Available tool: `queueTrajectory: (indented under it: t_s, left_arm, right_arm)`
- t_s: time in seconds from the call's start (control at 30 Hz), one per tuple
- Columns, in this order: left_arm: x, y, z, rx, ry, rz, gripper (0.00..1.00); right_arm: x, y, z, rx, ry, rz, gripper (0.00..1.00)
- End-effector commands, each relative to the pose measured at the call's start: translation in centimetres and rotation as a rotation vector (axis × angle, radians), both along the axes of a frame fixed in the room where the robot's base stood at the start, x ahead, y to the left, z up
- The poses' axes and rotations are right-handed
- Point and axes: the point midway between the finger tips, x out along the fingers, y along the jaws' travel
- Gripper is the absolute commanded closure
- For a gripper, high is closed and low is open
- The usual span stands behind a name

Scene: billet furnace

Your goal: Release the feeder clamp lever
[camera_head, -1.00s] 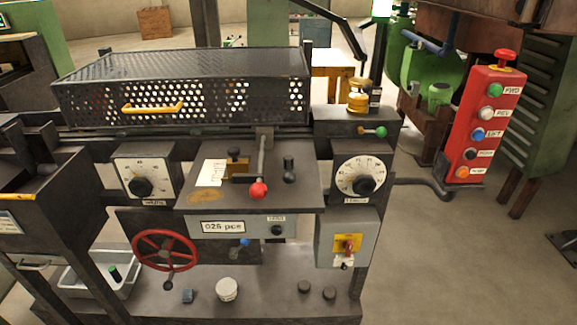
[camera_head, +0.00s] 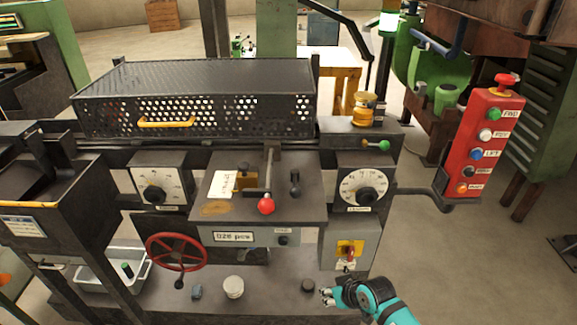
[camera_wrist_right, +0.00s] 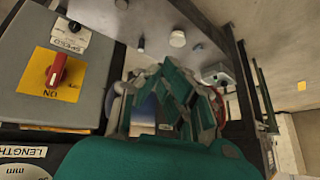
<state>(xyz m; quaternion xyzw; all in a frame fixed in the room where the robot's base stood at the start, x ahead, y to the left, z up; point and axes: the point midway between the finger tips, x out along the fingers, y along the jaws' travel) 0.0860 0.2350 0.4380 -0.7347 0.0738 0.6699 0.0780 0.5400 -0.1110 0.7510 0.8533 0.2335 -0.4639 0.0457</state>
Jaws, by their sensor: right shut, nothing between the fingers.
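A lever with a red ball knob (camera_head: 266,205) lies along the sloped panel of the machine, its shaft running up toward the perforated guard. No label shows which is the feeder clamp lever. My right gripper (camera_head: 327,293) is shut and empty, low over the machine's base plate, below and right of the red knob and apart from both levers. Its teal body fills the middle of the right wrist view (camera_wrist_right: 180,100). My left gripper is not in view.
A grey switch box (camera_head: 350,246) stands just above my right gripper; its red switch (camera_wrist_right: 57,72) shows in the right wrist view. A red handwheel (camera_head: 176,252) is at left, a red button pendant (camera_head: 481,145) at right. Open floor lies right of the machine.

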Motion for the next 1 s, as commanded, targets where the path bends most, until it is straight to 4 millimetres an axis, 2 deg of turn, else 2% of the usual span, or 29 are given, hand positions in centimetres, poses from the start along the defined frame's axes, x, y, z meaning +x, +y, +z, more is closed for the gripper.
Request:
queueTrajectory:
  t_s: [0.03,0.1,0.2,0.4,0.5,0.57,0.73,0.87,1.0]
  left_arm:
    - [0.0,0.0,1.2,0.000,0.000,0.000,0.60]
    - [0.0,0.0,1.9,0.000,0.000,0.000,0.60]
    - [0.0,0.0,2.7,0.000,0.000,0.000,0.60]
    - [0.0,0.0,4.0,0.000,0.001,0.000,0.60]
    - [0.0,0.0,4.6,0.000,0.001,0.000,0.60]
    - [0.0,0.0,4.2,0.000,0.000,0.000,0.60]
    - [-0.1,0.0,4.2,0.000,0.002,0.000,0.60]
    - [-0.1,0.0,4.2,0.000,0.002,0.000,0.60]
    - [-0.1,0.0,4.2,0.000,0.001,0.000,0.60]
  right_arm:
    - [1.3,1.6,5.2,0.017,-0.037,0.056,1.00]
    - [1.7,3.5,10.2,0.033,-0.063,0.133,1.00]
    - [1.3,5.7,15.9,0.043,-0.091,0.234,1.00]
    - [-1.2,8.6,24.4,0.030,-0.130,0.418,1.00]
    - [-2.7,9.4,27.8,0.009,-0.147,0.506,1.00]
    - [-1.6,9.3,27.6,0.007,-0.143,0.506,1.00]
    - [0.7,9.1,29.8,0.000,-0.156,0.529,1.00]
    - [3.0,8.4,32.2,-0.010,-0.169,0.538,1.00]
    - [5.6,7.2,35.5,-0.017,-0.183,0.533,1.00]
